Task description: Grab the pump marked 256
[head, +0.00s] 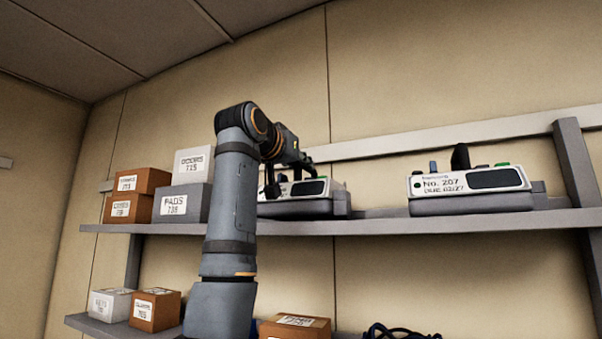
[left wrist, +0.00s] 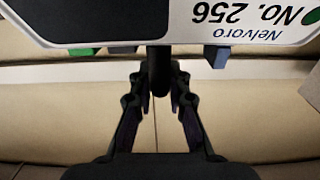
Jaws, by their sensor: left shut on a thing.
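The pump marked No. 256 (head: 306,188) sits on the upper shelf, partly hidden behind my left arm. In the left wrist view its label panel (left wrist: 245,16) shows upside down and close, reading "Nelvoro No. 256". My left gripper (head: 285,175) is at the top of this pump. In the left wrist view the left gripper's fingers (left wrist: 158,90) are closed around the pump's dark upright post (left wrist: 158,72). A second pump, marked No. 207 (head: 470,187), stands on the same shelf to the right. My right gripper does not show.
The upper shelf (head: 390,227) has bare room between the two pumps. Grey, white and brown boxes (head: 180,203) stand left of pump 256. More boxes (head: 295,328) and dark coiled cables (head: 395,332) lie on the lower shelf. A grey upright (head: 575,160) stands at the right.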

